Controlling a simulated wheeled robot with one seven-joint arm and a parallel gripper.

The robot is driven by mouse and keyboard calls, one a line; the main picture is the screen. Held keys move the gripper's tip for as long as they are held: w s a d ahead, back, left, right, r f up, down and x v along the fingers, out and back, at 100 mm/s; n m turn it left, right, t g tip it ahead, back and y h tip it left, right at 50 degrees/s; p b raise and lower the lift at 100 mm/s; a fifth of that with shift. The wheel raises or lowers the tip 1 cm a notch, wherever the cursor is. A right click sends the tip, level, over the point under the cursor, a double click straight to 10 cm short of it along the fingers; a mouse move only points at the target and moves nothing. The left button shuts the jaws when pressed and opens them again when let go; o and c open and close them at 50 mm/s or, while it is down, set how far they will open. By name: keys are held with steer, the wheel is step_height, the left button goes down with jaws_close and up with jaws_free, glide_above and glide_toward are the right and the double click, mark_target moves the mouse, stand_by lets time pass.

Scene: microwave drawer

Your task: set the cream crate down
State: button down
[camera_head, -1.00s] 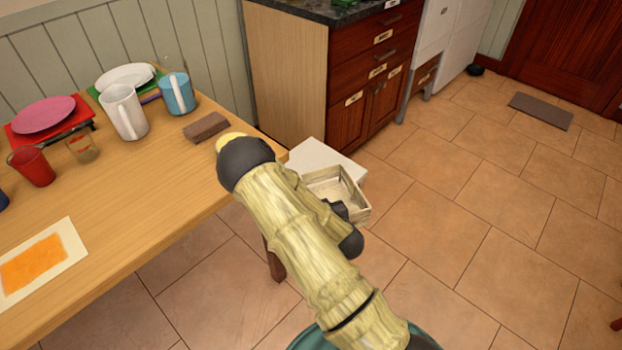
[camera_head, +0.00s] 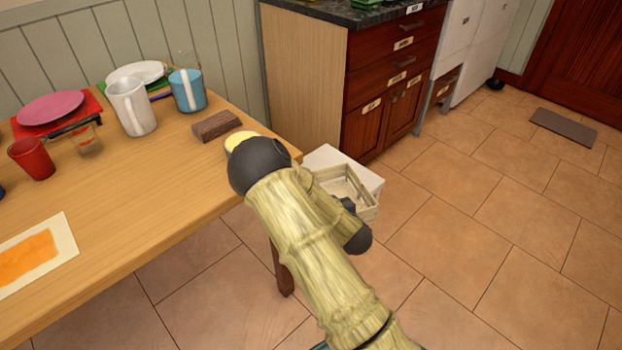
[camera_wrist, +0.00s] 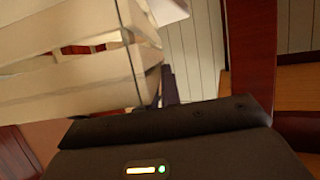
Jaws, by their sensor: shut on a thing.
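The cream crate (camera_head: 365,212) is a slatted, open-topped box. In the head view it shows just beyond my arm, to the right of the table, and my arm hides part of it. Its pale slats fill the upper left of the wrist view (camera_wrist: 75,85), tilted in that picture. My gripper (camera_head: 348,204) is shut on the crate; the arm largely covers the fingers in the head view. In the wrist view the dark gripper body lies below the slats. I cannot tell whether the crate touches anything beneath it.
The wooden table (camera_head: 170,215) holds a white mug (camera_head: 135,108), a blue mug (camera_head: 188,92), a brown block (camera_head: 216,125) and plates. A white box-like thing (camera_head: 325,158) stands behind the crate. The red-brown cabinet (camera_head: 385,90) is beyond.

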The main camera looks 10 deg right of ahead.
steer(key=w+a+b, duration=0.2)
steer(key=w+a, duration=0.1)
steer(key=w, duration=1)
steer(key=shift+w, duration=0.15)
steer(key=f+b, duration=0.1)
steer(key=f, duration=0.1)
steer(key=w+f+b, duration=0.1)
steer(key=shift+a+f+b, duration=0.1)
steer(key=shift+f+b, duration=0.25)
steer(key=shift+b, duration=0.05)
steer(key=shift+r, duration=0.1)
steer(key=c, duration=1.6)
jaws_free()
steer(key=shift+s, duration=0.1)
